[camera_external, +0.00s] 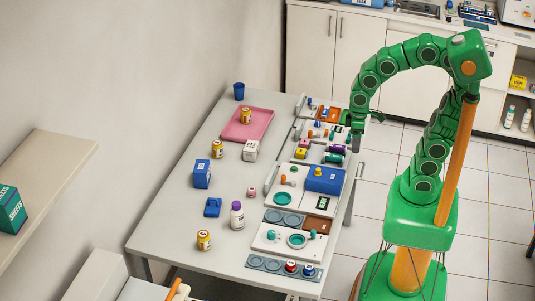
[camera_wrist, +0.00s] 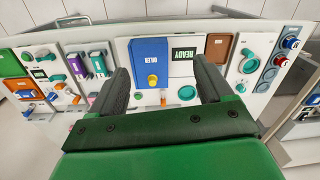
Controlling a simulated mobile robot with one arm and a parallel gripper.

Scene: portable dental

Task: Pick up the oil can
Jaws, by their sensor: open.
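Several small yellow cans with pale labels stand on the long grey table: one on the pink tray (camera_external: 246,115), one left of the white box (camera_external: 217,149), and one near the front (camera_external: 204,240). I cannot read their labels or tell which one is the oil can. My gripper (camera_external: 356,138) hangs over the table's right edge, apart from these cans. In the wrist view my gripper (camera_wrist: 162,78) is open, with nothing between its two dark fingers. Beyond them is a blue unit (camera_wrist: 149,55) with a yellow knob. No yellow can shows clearly in the wrist view.
Panels with knobs, dials and small parts line the table's right side, with the blue unit (camera_external: 325,179) among them. A white box (camera_external: 250,150), blue box (camera_external: 202,174), purple-capped bottle (camera_external: 237,215) and blue cup (camera_external: 239,91) stand leftward. Bare tabletop separates them.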

